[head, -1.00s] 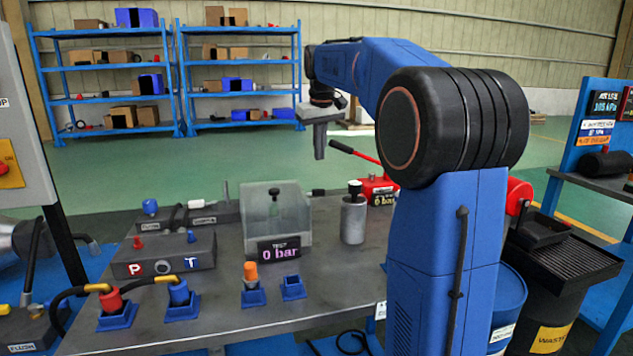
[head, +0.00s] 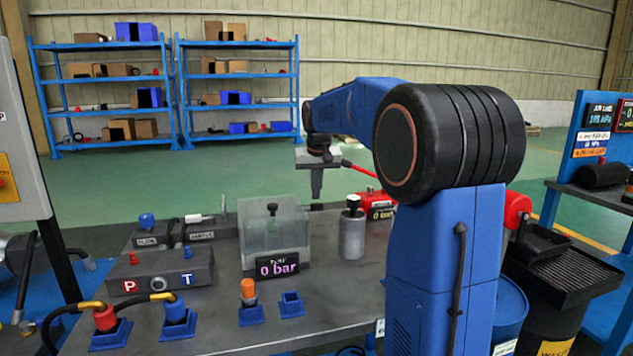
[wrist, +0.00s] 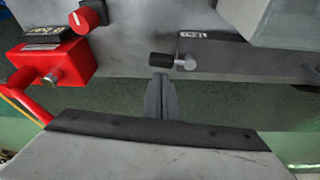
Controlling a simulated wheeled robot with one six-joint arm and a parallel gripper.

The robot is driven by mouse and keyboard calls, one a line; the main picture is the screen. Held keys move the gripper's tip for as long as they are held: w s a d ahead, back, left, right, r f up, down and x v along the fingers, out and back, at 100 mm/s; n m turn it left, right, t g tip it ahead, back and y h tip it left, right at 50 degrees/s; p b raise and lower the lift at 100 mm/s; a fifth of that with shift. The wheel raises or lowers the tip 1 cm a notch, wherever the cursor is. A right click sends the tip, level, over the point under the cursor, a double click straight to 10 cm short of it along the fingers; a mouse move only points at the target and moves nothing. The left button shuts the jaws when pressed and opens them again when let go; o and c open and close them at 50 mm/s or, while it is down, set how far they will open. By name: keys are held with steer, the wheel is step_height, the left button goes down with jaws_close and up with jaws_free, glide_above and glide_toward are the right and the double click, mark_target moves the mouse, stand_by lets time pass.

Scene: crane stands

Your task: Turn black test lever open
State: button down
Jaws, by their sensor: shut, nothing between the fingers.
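The black test lever (wrist: 165,60) shows in the wrist view as a short black handle on a silver pivot (wrist: 187,63), beside a small label on a grey block. It points left in that view, roughly along the block's edge. My gripper (wrist: 161,78) is shut and empty, its fingertips pointing at the handle and just short of it in the picture; I cannot tell whether they touch. In the head view my gripper (head: 316,196) points down beside the clear test box (head: 290,230), and the lever is barely visible below the fingertips.
A red pump (wrist: 50,65) with a red handle stands left in the wrist view, and behind the grey cylinder (head: 352,235) in the head view. The test display (head: 277,267) reads 0 bar. A P/T block (head: 160,275) and coupling holders (head: 291,304) occupy the bench's left and front.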

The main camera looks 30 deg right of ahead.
steer(key=shift+x, duration=1)
steer(key=shift+s+m, duration=0.25)
steer(key=shift+m, duration=0.25)
steer(key=m, duration=0.1)
steer(key=s+m+h, duration=0.1)
steer(key=shift+a+m+g, duration=0.25)
steer(key=shift+m+g, duration=0.05)
steer(key=shift+m, duration=0.1)
steer(key=m, duration=0.1)
steer(key=s+m, duration=0.1)
steer(key=shift+a+m+g+h, duration=0.3)
steer(key=shift+g, duration=0.1)
steer(key=m, duration=0.1)
steer(key=s+a+m+g, duration=0.1)
steer(key=m, duration=0.3)
steer(key=shift+s+a+g+h, duration=0.25)
steer(key=shift+a+g+h, duration=0.05)
steer(key=shift+a, duration=0.1)
steer(key=m, duration=0.1)
steer(key=a+m+g, duration=0.1)
steer(key=m, duration=0.1)
steer(key=shift+s+a+m, duration=0.15)
steer(key=shift+s+m, duration=0.1)
steer(key=shift+m, duration=0.05)
steer(key=shift+a, duration=0.4)
